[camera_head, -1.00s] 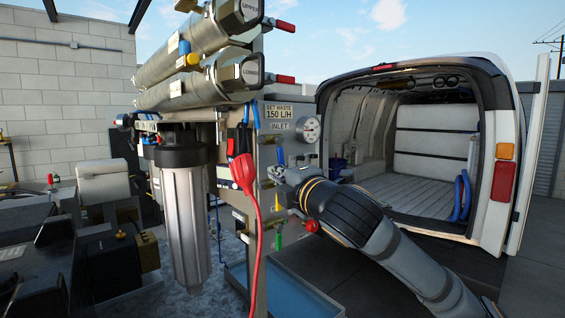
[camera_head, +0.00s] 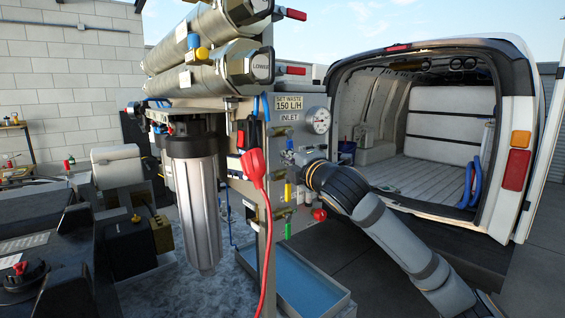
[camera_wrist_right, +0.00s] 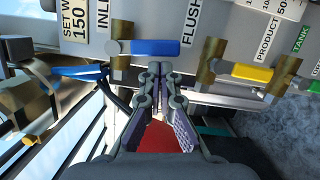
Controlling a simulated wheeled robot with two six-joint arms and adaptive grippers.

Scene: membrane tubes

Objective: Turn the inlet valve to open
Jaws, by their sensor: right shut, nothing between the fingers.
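The inlet valve has a blue lever handle (camera_wrist_right: 155,47) on the grey panel below the INLET label (camera_head: 289,117). In the head view the blue handle (camera_head: 290,143) stands roughly upright. My right gripper (camera_wrist_right: 158,70) is shut and empty. Its fingertips are right at the blue handle in the wrist view; I cannot tell whether they touch it. In the head view my right gripper (camera_head: 297,160) is at the panel just below the handle, partly hidden by its own wrist. My left gripper is not in view.
Yellow (camera_head: 288,191), green (camera_head: 287,230) and red (camera_head: 319,214) handles sit lower on the panel. A pressure gauge (camera_head: 318,120) is above right. A red plug and cable (camera_head: 254,168) hang left of it. A blue tray (camera_head: 310,285) lies below. An open van (camera_head: 430,150) stands behind.

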